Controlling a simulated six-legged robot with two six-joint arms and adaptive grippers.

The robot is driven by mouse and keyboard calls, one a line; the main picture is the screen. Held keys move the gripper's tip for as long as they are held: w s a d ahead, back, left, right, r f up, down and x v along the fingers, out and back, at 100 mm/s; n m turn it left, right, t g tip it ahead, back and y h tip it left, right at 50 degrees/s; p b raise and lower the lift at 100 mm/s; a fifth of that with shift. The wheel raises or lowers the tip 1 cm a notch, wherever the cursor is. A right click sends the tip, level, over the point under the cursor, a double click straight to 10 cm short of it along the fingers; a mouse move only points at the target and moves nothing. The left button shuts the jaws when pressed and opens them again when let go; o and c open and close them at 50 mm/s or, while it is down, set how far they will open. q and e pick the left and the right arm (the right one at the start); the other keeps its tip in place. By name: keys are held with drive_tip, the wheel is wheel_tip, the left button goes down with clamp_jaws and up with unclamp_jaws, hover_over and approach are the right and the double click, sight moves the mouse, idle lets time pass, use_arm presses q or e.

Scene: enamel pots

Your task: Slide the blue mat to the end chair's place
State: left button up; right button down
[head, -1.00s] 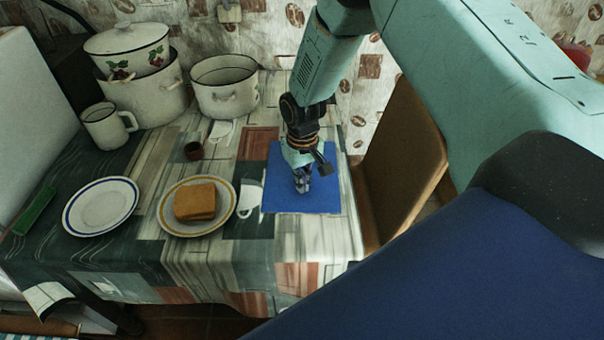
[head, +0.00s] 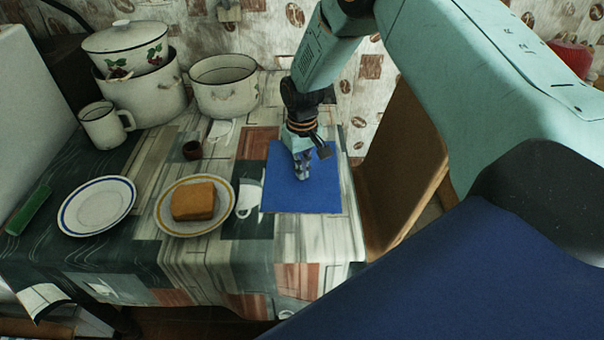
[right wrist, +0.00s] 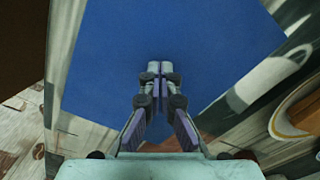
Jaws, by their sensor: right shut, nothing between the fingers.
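The blue mat (head: 312,197) lies flat on the patterned tablecloth near the table's right end, beside the chair (head: 400,165) at that end. My right gripper (head: 303,177) is shut and empty, pointing down over the middle of the mat. In the right wrist view the shut fingertips (right wrist: 154,68) are over the blue mat (right wrist: 200,40), which fills most of the picture. I cannot tell whether the tips touch it. The gripper hides a small part of the mat. My left gripper does not show.
A plate with a bread slice stack (head: 194,201) stands left of the mat, with an empty plate (head: 98,206) further left. A small brown cup (head: 192,150), a white mug (head: 103,125) and enamel pots (head: 224,88) stand behind. The tablecloth in front of the mat is clear.

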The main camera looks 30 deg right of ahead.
drive_tip(key=shift+w+d+f+b, duration=0.1)
drive_tip(key=shift+w+d+b, duration=0.45)
drive_tip(key=shift+w, duration=0.25)
drive_tip(key=shift+w+d+f+b, duration=0.1)
drive_tip(key=shift+w+d+b, duration=0.35)
drive_tip(key=shift+w+b, duration=0.25)
drive_tip(key=shift+w+d+b, duration=0.5)
drive_tip(key=shift+w+b, duration=0.3)
drive_tip(key=shift+w, duration=0.05)
drive_tip(key=shift+w+d+b, duration=0.5)
drive_tip(key=shift+w+b, duration=0.25)
drive_tip(key=shift+w, duration=0.05)
drive_tip(key=shift+w+d+r+p, duration=0.1)
drive_tip(key=shift+r+p, duration=0.8)
drive_tip(key=shift+p, duration=0.05)
wheel_tip(320, 180, up, 3)
drive_tip(key=shift+r+p, duration=0.1)
drive_tip(key=shift+p, duration=1.15)
drive_tip(key=shift+r+p, duration=0.9)
drive_tip(key=shift+r, duration=0.15)
